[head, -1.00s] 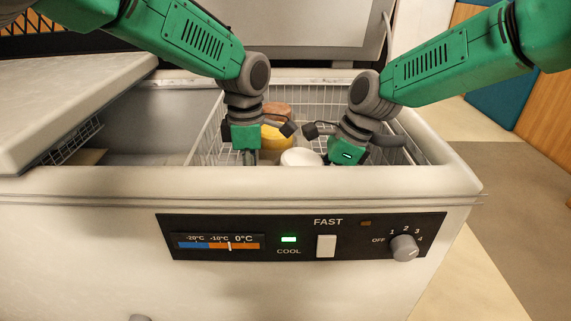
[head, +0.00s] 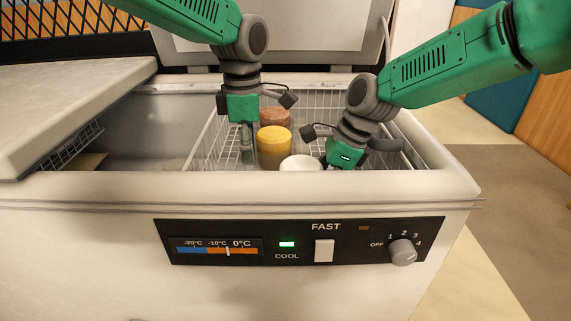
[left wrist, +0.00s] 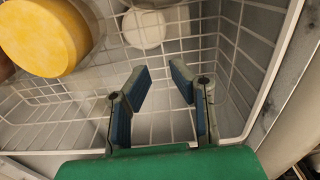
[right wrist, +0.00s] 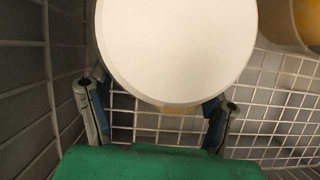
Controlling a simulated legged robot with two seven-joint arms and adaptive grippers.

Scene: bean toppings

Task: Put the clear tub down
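A tub with a white lid (head: 301,163) is in the front right of the freezer's wire basket; its body is mostly hidden. My right gripper (head: 326,160) is low beside it. In the right wrist view the white lid (right wrist: 178,50) fills the upper middle, and my right fingers (right wrist: 155,110) stand wide apart, one on each side, their tips hidden behind the lid. I cannot tell whether they press on the tub. My left gripper (head: 246,152) is at the left side of the basket; in the left wrist view its fingers (left wrist: 157,80) are apart and empty.
A yellow tub (head: 273,147) stands in the wire basket (head: 211,135) close right of my left gripper, with a brown-lidded one (head: 275,116) behind it. The freezer's front rim (head: 300,188) lies before both arms. The compartment left of the basket has open room.

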